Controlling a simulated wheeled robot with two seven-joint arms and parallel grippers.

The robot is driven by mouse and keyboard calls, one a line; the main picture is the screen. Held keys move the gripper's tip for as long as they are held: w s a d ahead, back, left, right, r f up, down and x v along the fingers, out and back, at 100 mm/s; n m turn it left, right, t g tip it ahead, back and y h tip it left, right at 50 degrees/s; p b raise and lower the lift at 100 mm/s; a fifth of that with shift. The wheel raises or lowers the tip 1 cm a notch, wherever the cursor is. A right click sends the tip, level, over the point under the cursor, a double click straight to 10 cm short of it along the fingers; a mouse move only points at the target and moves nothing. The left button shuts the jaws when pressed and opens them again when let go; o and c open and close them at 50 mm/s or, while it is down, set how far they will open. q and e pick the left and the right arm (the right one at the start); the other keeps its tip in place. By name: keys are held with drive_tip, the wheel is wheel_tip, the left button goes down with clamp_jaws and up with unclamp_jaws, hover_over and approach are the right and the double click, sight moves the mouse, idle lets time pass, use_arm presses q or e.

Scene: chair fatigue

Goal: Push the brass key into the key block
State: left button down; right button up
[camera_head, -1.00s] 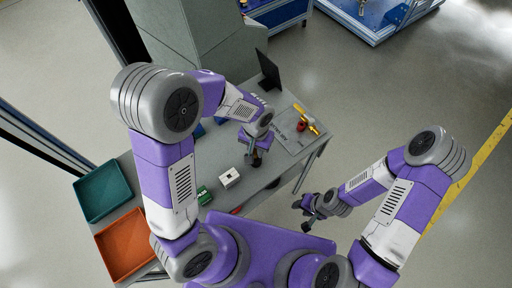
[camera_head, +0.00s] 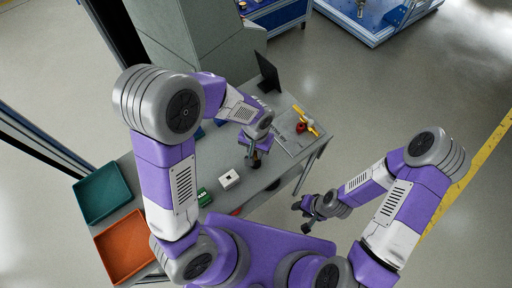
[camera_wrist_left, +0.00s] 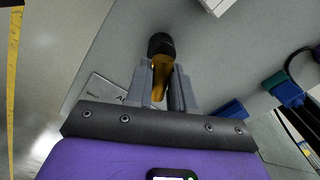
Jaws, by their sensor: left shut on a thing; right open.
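My left gripper (camera_head: 254,160) is over the grey table, to the right of the small white block. In the left wrist view its fingers (camera_wrist_left: 162,88) are shut on the brass key (camera_wrist_left: 160,78), a brass-coloured piece with a black rounded end pointing away from the palm. The white block (camera_head: 229,178) has a dark opening on it and looks like the key block. Its edge appears at the top of the left wrist view (camera_wrist_left: 216,4). The key and block are apart. My right gripper (camera_head: 307,207) is open and empty, off the table's front edge.
A green block (camera_head: 204,196) stands next to the white block. A teal tray (camera_head: 102,190) and an orange tray (camera_head: 125,246) are at the left. A yellow piece (camera_head: 307,121) and a red piece (camera_head: 300,128) lie at the right end. A dark upright panel (camera_head: 268,71) stands behind.

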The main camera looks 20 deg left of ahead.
use_arm(q)
wheel_tip(320, 180, down, 2)
drive_tip(key=shift+f, duration=0.2)
use_arm(e)
wheel_tip(320, 180, down, 2)
drive_tip(key=shift+f, duration=0.25)
use_arm(q)
drive_tip(key=c, duration=0.9)
unclamp_jaws()
drive_tip(key=shift+r, duration=0.1)
use_arm(e)
drive_tip(key=shift+r, duration=0.1)
use_arm(q)
drive_tip(key=shift+d+r+p, duration=0.1)
drive_tip(key=shift+r+p, duration=0.7)
drive_tip(key=shift+p, duration=0.05)
wheel_tip(320, 180, up, 9)
drive_tip(key=p, duration=0.7)
drive_tip(key=shift+f, duration=0.2)
use_arm(e)
wheel_tip(320, 180, up, 8)
drive_tip(key=shift+a+r, duration=0.2)
drive_tip(key=shift+a, duration=0.1)
